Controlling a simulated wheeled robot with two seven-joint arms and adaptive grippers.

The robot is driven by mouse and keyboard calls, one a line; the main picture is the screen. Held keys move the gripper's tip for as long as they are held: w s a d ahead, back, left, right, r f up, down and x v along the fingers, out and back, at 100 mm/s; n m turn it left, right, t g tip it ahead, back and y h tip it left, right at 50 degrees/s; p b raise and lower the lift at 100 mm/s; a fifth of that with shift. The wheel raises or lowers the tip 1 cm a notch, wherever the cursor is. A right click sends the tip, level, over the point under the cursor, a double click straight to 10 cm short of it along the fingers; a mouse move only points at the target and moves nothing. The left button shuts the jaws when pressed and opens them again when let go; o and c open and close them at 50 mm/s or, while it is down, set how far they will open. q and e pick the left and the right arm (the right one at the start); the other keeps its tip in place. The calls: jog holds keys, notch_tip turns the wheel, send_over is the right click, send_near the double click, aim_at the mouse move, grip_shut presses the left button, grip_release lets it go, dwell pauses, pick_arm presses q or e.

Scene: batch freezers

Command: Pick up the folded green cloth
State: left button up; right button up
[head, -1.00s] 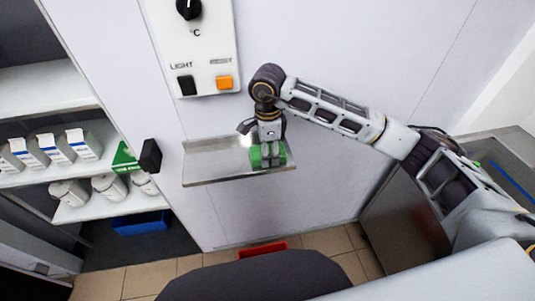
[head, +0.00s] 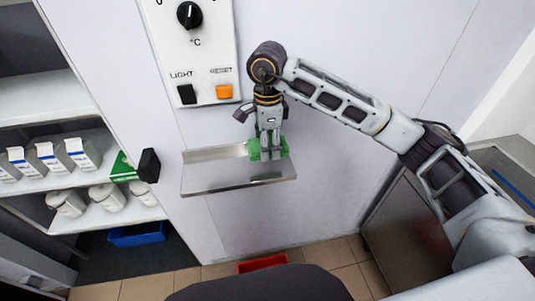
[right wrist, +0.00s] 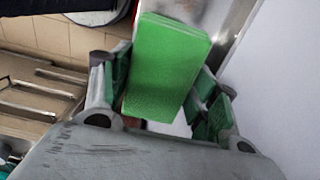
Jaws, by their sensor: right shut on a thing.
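The folded green cloth (head: 254,150) is in my right gripper (head: 268,153), just above the right end of the steel wall shelf (head: 215,178). My right gripper is shut on it, and the fingers cover the cloth's middle in the head view. In the right wrist view the cloth (right wrist: 165,65) shows as a flat green block between the two fingers of my right gripper (right wrist: 163,85). The shelf beneath looks bare. My left gripper is not in view.
A control panel (head: 205,60) with a knob and buttons is on the wall above the shelf. A black handle (head: 148,165) stands out to the left. Racks at left hold cartons (head: 50,157) and white tubs (head: 107,197). A red object (head: 262,263) lies on the floor below.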

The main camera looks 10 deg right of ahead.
jog(key=shift+r, duration=1.65)
jog(key=shift+s+f, duration=0.1)
jog(key=shift+s, duration=0.05)
